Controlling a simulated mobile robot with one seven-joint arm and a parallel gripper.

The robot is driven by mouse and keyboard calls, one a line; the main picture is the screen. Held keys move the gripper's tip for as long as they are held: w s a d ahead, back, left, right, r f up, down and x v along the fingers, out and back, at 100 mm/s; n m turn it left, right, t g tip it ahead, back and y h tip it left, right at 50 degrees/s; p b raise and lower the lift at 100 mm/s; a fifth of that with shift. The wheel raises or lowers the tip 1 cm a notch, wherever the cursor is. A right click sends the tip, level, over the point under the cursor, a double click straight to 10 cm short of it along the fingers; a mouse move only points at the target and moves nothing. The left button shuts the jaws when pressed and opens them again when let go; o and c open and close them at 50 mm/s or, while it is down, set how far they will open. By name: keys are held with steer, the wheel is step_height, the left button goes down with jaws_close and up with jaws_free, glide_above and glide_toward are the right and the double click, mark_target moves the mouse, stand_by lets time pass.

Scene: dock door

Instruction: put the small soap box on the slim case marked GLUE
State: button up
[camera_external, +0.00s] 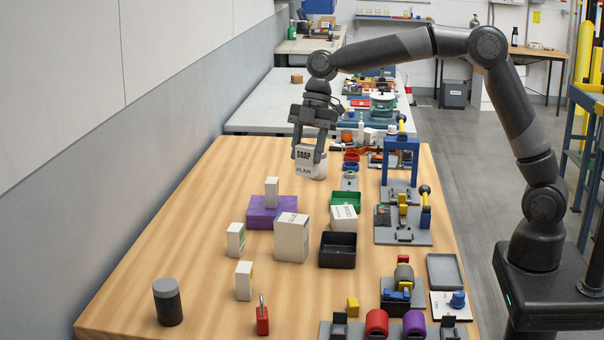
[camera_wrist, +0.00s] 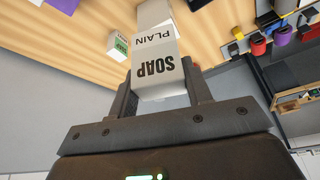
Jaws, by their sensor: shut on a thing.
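A white soap box (camera_external: 312,170) with the words SOAP and PLAIN is held between the fingers of my gripper (camera_external: 308,150), over the far part of the wooden table. In the wrist view the soap box (camera_wrist: 156,68) sits between the fingers of my gripper (camera_wrist: 160,85) with its lettering in sight. I cannot tell whether its bottom touches the table. A larger white case (camera_external: 291,238) stands upright nearer the camera. Its small lettering may read GLUE, but it is too blurred to be sure. My gripper is well beyond it.
Two white boxes (camera_external: 236,239) (camera_external: 244,281), a black tray (camera_external: 338,251) and a green tray (camera_external: 346,202) are near. Fixtures line the right; the table's left side is mostly clear.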

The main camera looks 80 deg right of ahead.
steer(key=shift+w+a+f, duration=0.5)
steer(key=shift+a+f, duration=0.6)
steer(key=shift+f, duration=0.3)
steer(key=shift+w+a+f, duration=0.5)
steer(key=shift+a+f, duration=0.55)
steer(key=shift+f, duration=0.3)
steer(key=shift+w+a+f, duration=0.5)
steer(key=shift+a+f, duration=0.6)
steer(key=shift+f, duration=0.3)
steer(key=o, duration=1)
steer(key=shift+f, duration=0.15)
